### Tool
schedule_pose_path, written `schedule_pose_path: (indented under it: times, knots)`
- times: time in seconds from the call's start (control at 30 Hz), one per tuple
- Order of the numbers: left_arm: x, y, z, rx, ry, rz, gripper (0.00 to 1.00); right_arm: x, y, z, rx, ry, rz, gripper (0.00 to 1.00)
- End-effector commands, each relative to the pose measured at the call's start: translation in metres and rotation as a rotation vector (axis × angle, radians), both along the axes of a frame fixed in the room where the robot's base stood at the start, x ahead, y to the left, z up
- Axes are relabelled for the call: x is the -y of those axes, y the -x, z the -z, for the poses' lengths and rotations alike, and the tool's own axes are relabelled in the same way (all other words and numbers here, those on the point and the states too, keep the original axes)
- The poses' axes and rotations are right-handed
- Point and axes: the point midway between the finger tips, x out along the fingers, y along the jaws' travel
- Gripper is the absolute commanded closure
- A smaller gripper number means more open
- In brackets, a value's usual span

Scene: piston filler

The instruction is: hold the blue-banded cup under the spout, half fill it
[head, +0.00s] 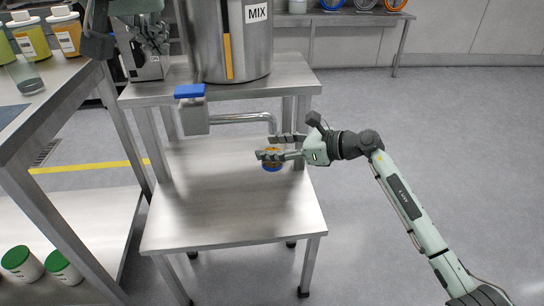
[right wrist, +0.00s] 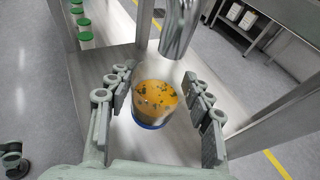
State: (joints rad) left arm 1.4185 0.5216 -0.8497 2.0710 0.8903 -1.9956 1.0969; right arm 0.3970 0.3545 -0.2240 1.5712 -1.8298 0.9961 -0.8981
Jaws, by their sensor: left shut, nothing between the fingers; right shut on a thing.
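The blue-banded cup (head: 272,167) is between the fingers of my right gripper (head: 268,148), below the spout (head: 272,124). In the right wrist view the cup (right wrist: 152,117) stands between the fingers (right wrist: 157,112), with an orange surface with dark green bits inside and the blue band low on its wall. The spout (right wrist: 180,30) hangs just above and behind it. How full the cup is cannot be told exactly. My left gripper (head: 155,46) is at the upper left, shut and empty, in front of a grey metal box (head: 142,68).
A steel tank (head: 205,40) marked MIX stands on the upper shelf. A valve block (head: 194,118) with a blue handle (head: 190,91) feeds the spout pipe. The lower steel shelf (head: 200,205) is clear. A side table (head: 70,85) at the left holds a glass (head: 25,77) and lidded jars (head: 66,32).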

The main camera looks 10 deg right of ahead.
Motion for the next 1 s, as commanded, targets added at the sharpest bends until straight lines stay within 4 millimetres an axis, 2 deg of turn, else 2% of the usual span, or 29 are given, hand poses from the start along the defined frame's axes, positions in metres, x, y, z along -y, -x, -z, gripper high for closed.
schedule_pose_path:
  times: [0.43, 1.0]
  knots:
    - [0.0, 0.0, -0.002, 0.0, 0.0, 0.0, 1.0, 0.0, 0.002, -0.001, 0.0, 0.0, 0.0, 0.77]
    - [0.0, 0.0, -0.018, 0.0, 0.0, 0.0, 1.0, 0.0, 0.048, 0.003, -0.002, 0.0, -0.001, 0.77]
